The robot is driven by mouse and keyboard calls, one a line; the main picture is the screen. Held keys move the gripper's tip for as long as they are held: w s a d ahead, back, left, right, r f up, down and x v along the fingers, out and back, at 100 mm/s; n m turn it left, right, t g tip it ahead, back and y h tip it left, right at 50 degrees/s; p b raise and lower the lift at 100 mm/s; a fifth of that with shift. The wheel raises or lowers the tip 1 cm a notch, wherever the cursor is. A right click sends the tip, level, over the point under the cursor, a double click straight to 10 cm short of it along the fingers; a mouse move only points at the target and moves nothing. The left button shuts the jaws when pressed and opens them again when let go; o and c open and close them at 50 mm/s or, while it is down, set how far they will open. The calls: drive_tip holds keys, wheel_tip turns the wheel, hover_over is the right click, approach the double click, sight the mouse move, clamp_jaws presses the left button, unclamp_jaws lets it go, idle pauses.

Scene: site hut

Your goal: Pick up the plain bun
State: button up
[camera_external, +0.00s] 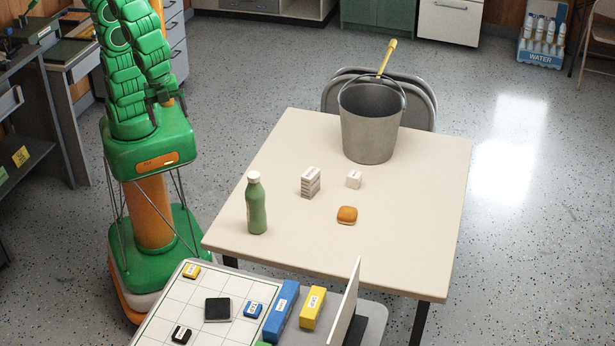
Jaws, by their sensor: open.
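The plain bun (347,215), small, golden-brown and rounded, sits on the cream table (420,230), right of the table's middle. My gripper (165,92) is the small dark part beside my folded green arm, at the upper left. It is open, well away from the bun and left of the table. Its fingers are too small and dark to make out clearly. Nothing covers the bun in this view.
A green bottle (257,208), a striped block (310,183), a small white block (354,180) and a grey bucket (369,135) stand on the table. A folding chair (424,97) is behind. A gridded board (175,293) with blocks is in front.

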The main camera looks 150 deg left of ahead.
drive_tip(key=w+a+f+m+t+y, duration=0.2)
drive_tip(key=w+a+f+m+y, duration=0.1)
drive_tip(key=w+a, duration=0.8)
drive_tip(key=m+t+y, duration=0.6)
drive_tip(key=m+t, duration=0.1)
drive_tip(key=m, duration=1.4)
hover_over(341, 209)
drive_tip(key=s+d, duration=0.1)
drive_tip(key=d, duration=0.1)
wheel_tip(341, 209, down, 19)
drive_tip(key=shift+s+a+f, duration=0.1)
drive_tip(key=shift+s+f, duration=0.05)
drive_tip(key=shift+f, duration=1.6)
drive_tip(key=shift+s+a+f, duration=0.1)
drive_tip(key=shift+s+f, duration=0.05)
drive_tip(key=shift+f, duration=1.6)
drive_tip(key=shift+x, duration=1.5)
drive_tip(key=shift+r, duration=0.1)
drive_tip(key=shift+c, duration=0.3)
drive_tip(key=c, duration=1)
drive_tip(key=shift+r, duration=0.15)
